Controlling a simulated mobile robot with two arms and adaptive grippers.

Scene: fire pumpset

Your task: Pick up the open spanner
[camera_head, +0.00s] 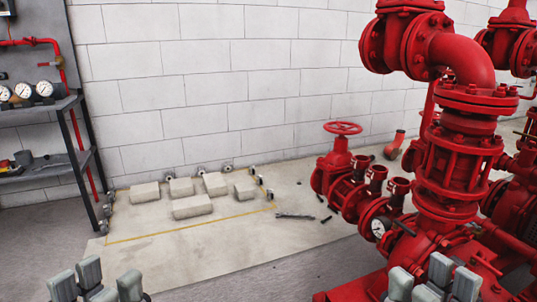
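A grey spanner (295,216) lies flat on the pale concrete floor, just right of the yellow floor line and left of the red pump pipework. Its jaw shape is too small to make out. My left gripper (98,284) shows at the bottom left edge, its grey fingers spread apart with nothing visible between them. My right gripper (434,284) shows at the bottom right in front of the red pump base, its fingers also spread and empty. Both grippers are far from the spanner in the picture. Their lower parts are cut off by the frame.
Red pump pipework (455,165) fills the right side. Several concrete blocks (192,206) lie inside the yellow line (190,229). Small dark parts (326,219) lie near the spanner. A dark shelf (45,170) stands at left. The floor in front is clear.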

